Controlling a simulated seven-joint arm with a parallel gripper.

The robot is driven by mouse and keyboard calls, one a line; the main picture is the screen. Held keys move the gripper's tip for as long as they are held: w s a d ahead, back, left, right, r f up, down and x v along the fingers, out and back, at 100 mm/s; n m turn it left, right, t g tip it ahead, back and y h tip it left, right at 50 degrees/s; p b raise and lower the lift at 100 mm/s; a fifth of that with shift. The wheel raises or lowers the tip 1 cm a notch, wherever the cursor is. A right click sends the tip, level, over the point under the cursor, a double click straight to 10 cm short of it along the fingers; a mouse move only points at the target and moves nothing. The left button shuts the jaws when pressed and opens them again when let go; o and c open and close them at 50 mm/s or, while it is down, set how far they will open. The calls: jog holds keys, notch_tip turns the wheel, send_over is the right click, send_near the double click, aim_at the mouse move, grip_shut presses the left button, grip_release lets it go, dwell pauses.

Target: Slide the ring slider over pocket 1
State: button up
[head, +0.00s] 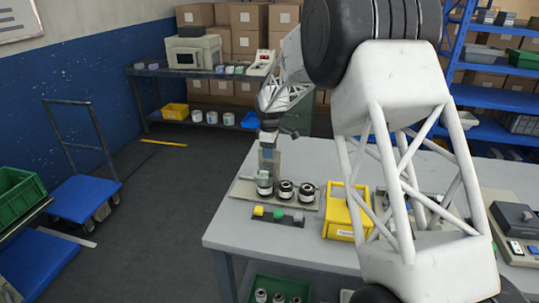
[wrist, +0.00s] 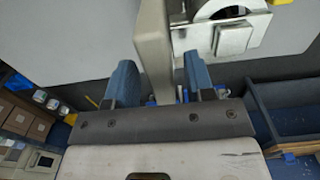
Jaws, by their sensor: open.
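The fixture is a pale plate (head: 240,194) on the table's left part, with several round dark-and-silver pockets in a row, the middle one (head: 285,190) and right one (head: 306,192) clear to see. A silver ring-like part (head: 264,184) sits at the row's left end. A beige upright bar (head: 275,161) rises right behind it; I cannot tell whether they are one slider. My gripper (head: 268,146) points down at the bar's top. In the wrist view, the bar (wrist: 153,45) stands between the open blue fingers, with a silver ring part (wrist: 228,32) beyond. Pocket numbers are not readable.
A dark strip with yellow, green and grey blocks (head: 278,216) lies in front of the plate. A yellow bin (head: 344,218) stands close to its right. A grey control box (head: 515,220) is at far right. My arm hides much of the table's right side.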

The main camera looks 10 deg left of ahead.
jog(key=shift+r, duration=2.75)
jog(key=shift+s+d+r, duration=0.2)
jog(key=shift+d+r, duration=0.15)
jog(key=shift+d, duration=0.1)
jog(key=s+d+r+m, duration=0.3)
jog(key=s+d+r, duration=0.2)
jog(key=s+d, duration=0.25)
jog(key=s+d+r+m+t, duration=0.1)
jog(key=s+d+r+m, duration=0.2)
jog(key=s+d+r, duration=0.35)
jog(key=s+d+r+m, duration=0.35)
jog(key=s+d, duration=0.45)
jog(key=d, duration=0.3)
jog(key=s+d+f+m, duration=0.1)
jog(key=s+d+m, duration=0.2)
jog(key=s, duration=0.8)
jog(key=s+d+f+m+t, duration=0.1)
jog(key=s+d+m, duration=0.1)
jog(key=s+d, duration=0.4)
jog(key=s+d+f+m, duration=0.2)
jog(key=s+d, duration=0.3)
jog(key=s, duration=1)
jog(key=shift+s+m+t, duration=0.3)
jog(key=shift+m, duration=0.55)
